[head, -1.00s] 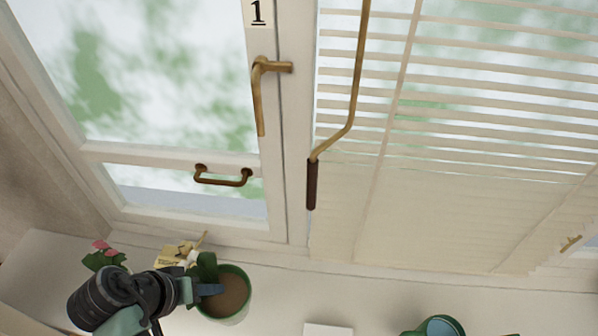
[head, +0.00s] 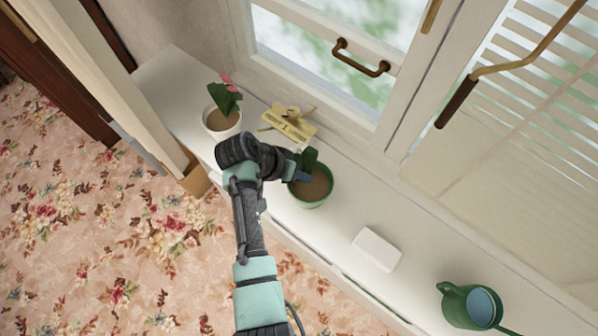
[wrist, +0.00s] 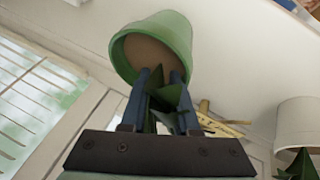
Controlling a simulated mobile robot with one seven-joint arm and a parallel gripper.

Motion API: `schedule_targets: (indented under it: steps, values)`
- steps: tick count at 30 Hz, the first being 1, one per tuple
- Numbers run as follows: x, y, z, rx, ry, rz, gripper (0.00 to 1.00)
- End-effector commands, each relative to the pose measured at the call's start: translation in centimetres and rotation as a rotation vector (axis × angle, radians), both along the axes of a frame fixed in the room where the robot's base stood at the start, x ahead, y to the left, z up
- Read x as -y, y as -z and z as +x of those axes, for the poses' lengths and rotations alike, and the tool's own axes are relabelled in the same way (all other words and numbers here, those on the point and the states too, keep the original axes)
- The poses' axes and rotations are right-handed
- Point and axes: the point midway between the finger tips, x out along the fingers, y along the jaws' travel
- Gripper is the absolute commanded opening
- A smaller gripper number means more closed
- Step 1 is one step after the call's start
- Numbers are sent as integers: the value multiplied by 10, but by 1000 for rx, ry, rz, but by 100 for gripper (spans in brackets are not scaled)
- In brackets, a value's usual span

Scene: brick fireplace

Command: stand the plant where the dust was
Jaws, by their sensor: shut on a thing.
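The plant (head: 313,187) is a green pot with brown soil and a few dark green leaves, above the white windowsill in the head view. My gripper (head: 301,177) reaches it from the left and is shut on its leafy stem. In the wrist view my blue fingers (wrist: 160,80) close around the leaves, with the green pot (wrist: 172,48) just past their tips. I cannot tell whether the pot's base touches the sill. I see no dust; any under the pot or my arm is hidden.
On the sill (head: 345,215) a white pot (head: 221,125) with a pink flower stands left, near a yellow sign (head: 287,125). A white block (head: 376,249) and a green watering can (head: 470,306) are right. A brown window handle (head: 360,58) sticks out above.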

Motion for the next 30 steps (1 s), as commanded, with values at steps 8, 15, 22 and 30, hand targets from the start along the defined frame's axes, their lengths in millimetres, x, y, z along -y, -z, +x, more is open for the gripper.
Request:
schedule_targets:
  steps: [8,15,22,30]
  values:
    - [0,0,2,5,-1,-1,0]
    - [0,3,0,1,-1,1,53]
    - [0,3,0,1,-1,1,59]
    - [-4,-6,0,4,-2,1,59]
